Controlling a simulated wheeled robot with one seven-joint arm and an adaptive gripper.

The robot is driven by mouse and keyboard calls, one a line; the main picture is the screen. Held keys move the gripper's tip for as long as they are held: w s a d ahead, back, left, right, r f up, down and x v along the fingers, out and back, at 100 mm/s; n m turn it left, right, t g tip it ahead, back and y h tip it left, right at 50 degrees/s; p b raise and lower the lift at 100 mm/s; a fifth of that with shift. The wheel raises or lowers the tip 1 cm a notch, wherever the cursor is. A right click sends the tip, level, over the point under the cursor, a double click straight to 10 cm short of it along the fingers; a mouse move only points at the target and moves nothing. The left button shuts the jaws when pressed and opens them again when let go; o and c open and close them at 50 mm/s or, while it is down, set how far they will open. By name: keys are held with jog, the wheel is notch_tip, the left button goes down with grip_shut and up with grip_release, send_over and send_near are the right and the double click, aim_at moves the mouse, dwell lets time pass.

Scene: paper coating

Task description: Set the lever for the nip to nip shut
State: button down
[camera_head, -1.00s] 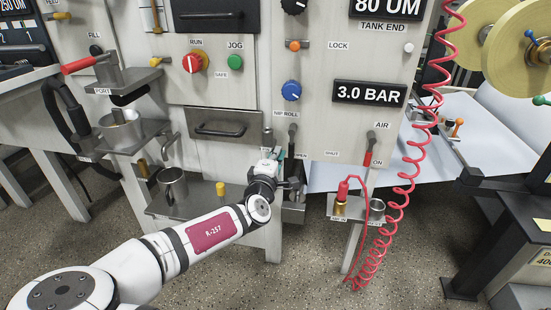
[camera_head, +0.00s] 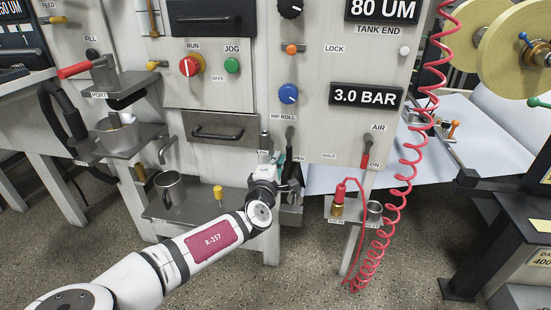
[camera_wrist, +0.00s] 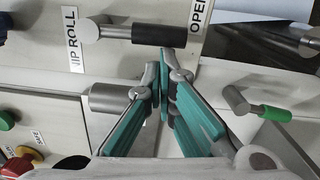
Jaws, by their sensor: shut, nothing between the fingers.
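The nip roll lever (camera_head: 289,137) has a silver pivot and a black grip and hangs down from the machine front. In the wrist view its black grip (camera_wrist: 160,34) points right, toward the OPEN label (camera_wrist: 200,15). The SHUT label (camera_head: 329,156) lies to the right of OPEN (camera_head: 298,158) in the head view. My gripper (camera_wrist: 166,62) is shut and empty. Its teal fingers meet just below the black grip in the wrist view, close beside it; I cannot tell whether they touch. In the head view my gripper (camera_head: 282,170) is partly hidden by my wrist.
A silver cylinder (camera_wrist: 112,97) and a green-ended handle (camera_wrist: 265,110) flank my fingers. The air lever (camera_head: 367,152) and red coiled hose (camera_head: 403,180) are on the right. A metal mug (camera_head: 170,189) stands on a shelf at the left.

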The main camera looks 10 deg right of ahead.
aim_at(288, 158)
jog(key=d+n, duration=0.2)
jog(key=n, duration=0.1)
jog(key=s+d+n, duration=0.1)
jog(key=shift+s+f+n+p, duration=0.1)
jog(key=shift+f+n+p, duration=0.2)
jog(key=shift+p, duration=0.1)
jog(key=shift+s+d+r+p, duration=0.15)
jog(key=shift+s+d+p, duration=0.15)
jog(key=shift+d, duration=0.2)
jog(key=shift+s+d+r+p, duration=0.2)
jog(key=shift+d+p, duration=0.15)
jog(key=shift+d, duration=0.2)
jog(key=shift+s+d+r+p, duration=0.2)
jog(key=shift+d+p, duration=0.1)
jog(key=shift+d, duration=0.35)
jog(key=shift+s, duration=0.15)
